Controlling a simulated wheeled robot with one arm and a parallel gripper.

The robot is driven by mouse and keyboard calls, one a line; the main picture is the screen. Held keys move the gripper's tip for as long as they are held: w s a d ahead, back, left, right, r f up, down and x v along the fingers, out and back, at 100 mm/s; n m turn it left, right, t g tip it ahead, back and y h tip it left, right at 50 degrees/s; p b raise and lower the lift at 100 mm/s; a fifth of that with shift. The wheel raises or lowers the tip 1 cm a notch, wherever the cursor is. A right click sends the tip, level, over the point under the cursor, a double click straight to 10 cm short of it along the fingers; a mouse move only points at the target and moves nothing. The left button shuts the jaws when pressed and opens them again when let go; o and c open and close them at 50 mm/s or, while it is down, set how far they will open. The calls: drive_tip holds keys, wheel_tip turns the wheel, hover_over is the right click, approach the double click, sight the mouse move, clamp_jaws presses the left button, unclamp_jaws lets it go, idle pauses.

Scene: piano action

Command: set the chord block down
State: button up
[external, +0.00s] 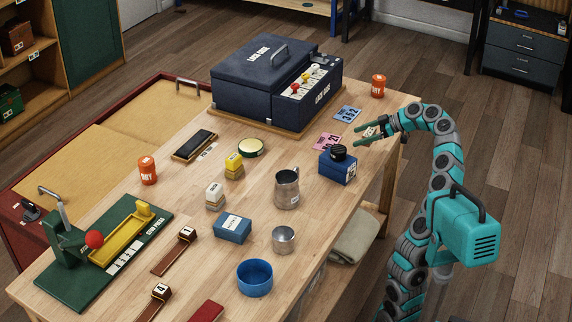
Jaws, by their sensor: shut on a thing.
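My gripper (358,135), with green fingers, is at the right edge of the workbench and points left. It is shut on a small pale block with dark marks (371,131), the chord block, which shows partly between the fingers. Whether the block touches the table cannot be told from this view. A blue box with a round black top (338,168) stands just below and left of the gripper in the picture.
Pink (325,142) and blue (347,113) cards lie left of the gripper. An orange can (378,86) stands behind it. A large navy case (275,85) fills the back. A metal jug (287,188), a blue bowl (254,278) and a green press (100,245) stand nearer.

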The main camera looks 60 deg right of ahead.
sight(360, 149)
drive_tip(key=shift+d+f, duration=0.1)
drive_tip(key=shift+f, duration=1.65)
drive_tip(key=shift+f, duration=0.15)
drive_tip(key=o, duration=1)
drive_tip(key=shift+r, duration=0.25)
drive_tip(key=p+v, duration=0.1)
drive_tip(key=v, duration=0.9)
drive_tip(key=shift+s+r, duration=0.15)
drive_tip(key=shift+r, duration=0.05)
drive_tip(key=shift+s+d+r+p, duration=0.2)
drive_tip(key=shift+s+d+p, duration=0.05)
drive_tip(key=shift+s+p, duration=0.25)
drive_tip(key=shift+s, duration=0.2)
